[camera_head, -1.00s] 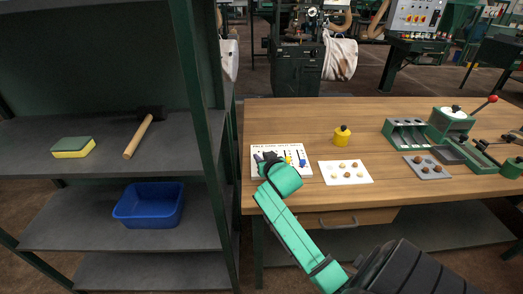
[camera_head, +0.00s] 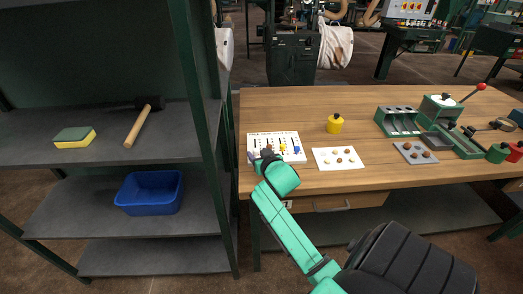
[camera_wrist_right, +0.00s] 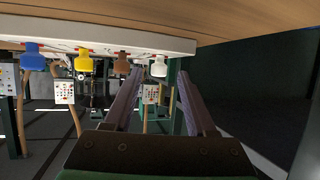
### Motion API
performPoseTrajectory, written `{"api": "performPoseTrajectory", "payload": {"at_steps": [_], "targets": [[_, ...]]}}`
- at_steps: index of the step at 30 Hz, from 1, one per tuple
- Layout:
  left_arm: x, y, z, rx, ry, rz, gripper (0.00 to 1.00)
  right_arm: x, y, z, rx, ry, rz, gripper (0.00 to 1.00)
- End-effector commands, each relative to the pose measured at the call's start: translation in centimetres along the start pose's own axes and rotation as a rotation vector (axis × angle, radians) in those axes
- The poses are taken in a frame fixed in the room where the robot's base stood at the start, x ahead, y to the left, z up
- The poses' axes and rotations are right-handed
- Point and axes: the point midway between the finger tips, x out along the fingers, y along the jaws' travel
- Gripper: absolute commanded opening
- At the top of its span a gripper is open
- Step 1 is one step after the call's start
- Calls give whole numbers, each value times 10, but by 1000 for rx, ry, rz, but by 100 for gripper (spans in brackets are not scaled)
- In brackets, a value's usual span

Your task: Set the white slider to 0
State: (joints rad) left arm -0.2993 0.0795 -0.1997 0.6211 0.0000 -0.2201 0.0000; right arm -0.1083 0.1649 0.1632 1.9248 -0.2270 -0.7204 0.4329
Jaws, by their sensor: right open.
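The white slider panel (camera_head: 287,138) lies at the left front of the wooden table, with dark slots and coloured knobs. In the head view my right gripper (camera_head: 263,157) is over its left front part and covers some knobs there. The yellow knob (camera_head: 283,148) and blue knob (camera_head: 296,150) stay visible. In the right wrist view the white slider (camera_wrist_right: 159,67) shows between the two open fingers of my right gripper (camera_wrist_right: 160,95), a little beyond them. The brown knob (camera_wrist_right: 121,64) is just outside one finger. The scale marks are too small to read. My left gripper is out of view.
A green shelf post (camera_head: 211,150) stands close to the table's left edge. The shelf holds a hammer, a sponge and a blue bin.

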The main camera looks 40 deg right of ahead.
Motion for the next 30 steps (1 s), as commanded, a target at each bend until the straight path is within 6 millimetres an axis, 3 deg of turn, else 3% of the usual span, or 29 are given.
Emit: {"api": "performPoseTrajectory", "payload": {"at_steps": [5, 14, 16, 21, 30], "targets": [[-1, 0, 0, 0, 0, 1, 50, -28, 0, 0, 2, 0, -1, 56], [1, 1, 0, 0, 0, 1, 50, -115, 0, 2, 2, -3, 0, 56], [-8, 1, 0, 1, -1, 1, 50, -130, 0, -1, 1, -7, 0, 56], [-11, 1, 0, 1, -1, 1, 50, -144, 0, 0, 1, -2, 0, 56], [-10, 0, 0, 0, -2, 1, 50, -144, 0, 0, 0, 0, 0, 56]]}}
